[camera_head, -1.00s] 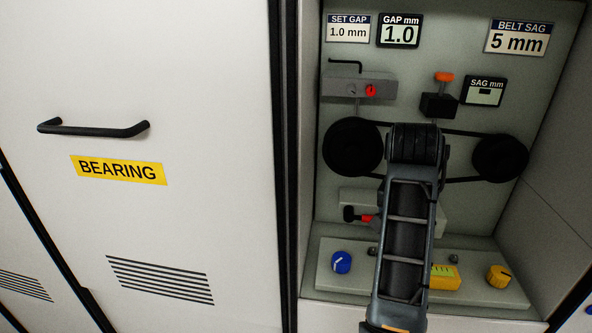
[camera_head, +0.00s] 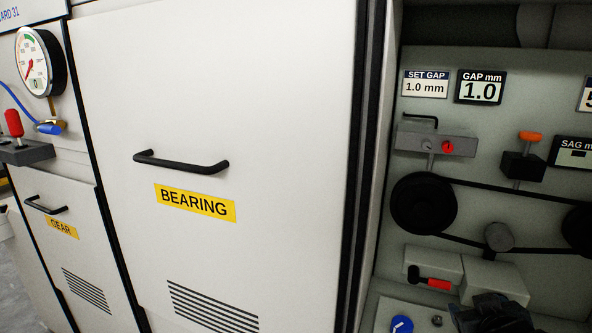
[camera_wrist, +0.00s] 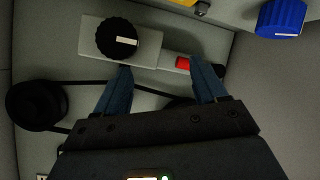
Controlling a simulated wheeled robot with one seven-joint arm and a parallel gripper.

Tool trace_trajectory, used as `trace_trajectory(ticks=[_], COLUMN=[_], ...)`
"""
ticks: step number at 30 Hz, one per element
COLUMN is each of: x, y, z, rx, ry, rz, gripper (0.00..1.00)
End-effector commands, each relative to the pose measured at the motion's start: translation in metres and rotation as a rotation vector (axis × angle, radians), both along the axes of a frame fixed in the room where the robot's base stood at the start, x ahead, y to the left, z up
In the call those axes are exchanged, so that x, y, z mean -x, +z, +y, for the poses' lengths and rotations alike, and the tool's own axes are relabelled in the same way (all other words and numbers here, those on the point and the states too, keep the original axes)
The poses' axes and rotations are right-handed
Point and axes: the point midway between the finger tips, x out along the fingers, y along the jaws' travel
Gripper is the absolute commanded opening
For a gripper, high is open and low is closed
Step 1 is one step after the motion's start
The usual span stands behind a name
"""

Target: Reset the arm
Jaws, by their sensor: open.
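My gripper shows in the wrist view (camera_wrist: 161,64), with its two blue fingers spread apart and nothing between them. Its fingertips are near a grey block with a black knob (camera_wrist: 117,38) and a small red piece (camera_wrist: 183,63); I cannot tell whether they touch. In the head view a dark part of my arm (camera_head: 492,315) shows at the bottom right, in front of the machine's lower panel.
An open bay at right holds a black pulley (camera_head: 424,203) with a belt, a grey block with a red knob (camera_head: 437,142) and a GAP display (camera_head: 479,87) reading 1.0. The closed BEARING door (camera_head: 215,100) and GEAR door (camera_head: 55,240) stand left, with a gauge (camera_head: 41,61).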

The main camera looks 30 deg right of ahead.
Motion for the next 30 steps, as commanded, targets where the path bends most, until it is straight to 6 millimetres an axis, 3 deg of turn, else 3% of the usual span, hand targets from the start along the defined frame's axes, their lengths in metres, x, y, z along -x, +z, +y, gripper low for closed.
trace_trajectory(ticks=[8,15,19,24,30], x=[0.038,0.095,0.132,0.177,0.206], y=[-0.036,-0.05,-0.045,-0.026,-0.003], z=[0.077,0.161,0.205,0.251,0.277], rx=[0.047,-0.026,-0.096,-0.191,-0.256], ry=[0.343,0.582,0.664,0.71,0.707], rz=[-0.016,-0.096,-0.162,-0.263,-0.348], gripper=[0.71,0.71,0.71,0.71,0.71])
